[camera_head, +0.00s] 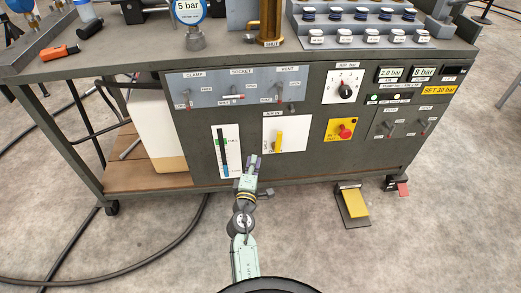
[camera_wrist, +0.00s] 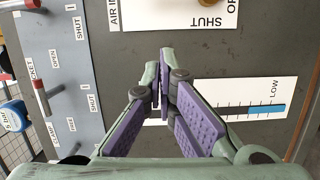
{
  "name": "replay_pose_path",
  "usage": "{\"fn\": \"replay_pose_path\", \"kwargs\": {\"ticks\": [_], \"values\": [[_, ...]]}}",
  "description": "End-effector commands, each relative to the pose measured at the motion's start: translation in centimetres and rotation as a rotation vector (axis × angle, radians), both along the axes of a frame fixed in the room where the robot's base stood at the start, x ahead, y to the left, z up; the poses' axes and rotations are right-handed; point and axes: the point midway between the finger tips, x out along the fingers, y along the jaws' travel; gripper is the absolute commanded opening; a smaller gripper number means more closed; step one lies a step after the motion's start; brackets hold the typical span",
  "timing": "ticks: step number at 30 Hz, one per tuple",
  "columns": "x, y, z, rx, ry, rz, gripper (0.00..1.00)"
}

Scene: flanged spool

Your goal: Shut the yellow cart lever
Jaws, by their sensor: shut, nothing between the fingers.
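The yellow lever (camera_head: 278,141) is on a white plate (camera_head: 298,134) on the cart's front panel, below a small label. Its handle stands nearly upright in the head view. My gripper (camera_head: 253,161) is in front of the panel, below and left of the lever and apart from it. Its purple-padded fingers (camera_wrist: 161,92) are shut with nothing between them.
A level gauge (camera_head: 228,150) is left of the lever. A red button on a yellow box (camera_head: 341,130) and a black dial (camera_head: 345,87) are to the right. Small toggle levers line the panel (camera_head: 215,90) above. A yellow pedal (camera_head: 354,204) is on the floor.

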Motion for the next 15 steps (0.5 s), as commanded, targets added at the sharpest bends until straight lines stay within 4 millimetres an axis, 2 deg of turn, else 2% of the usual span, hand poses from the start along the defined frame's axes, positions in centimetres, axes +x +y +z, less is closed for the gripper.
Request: {"fn": "replay_pose_path", "kwargs": {"ticks": [3,14,15], "values": [[2.0,-0.1,0.5,0.001,-0.005,0.000,0.00],[9.6,-0.3,0.3,0.002,-0.005,0.003,0.00],[9.6,-1.2,0.3,0.004,-0.003,-0.001,0.00]]}}
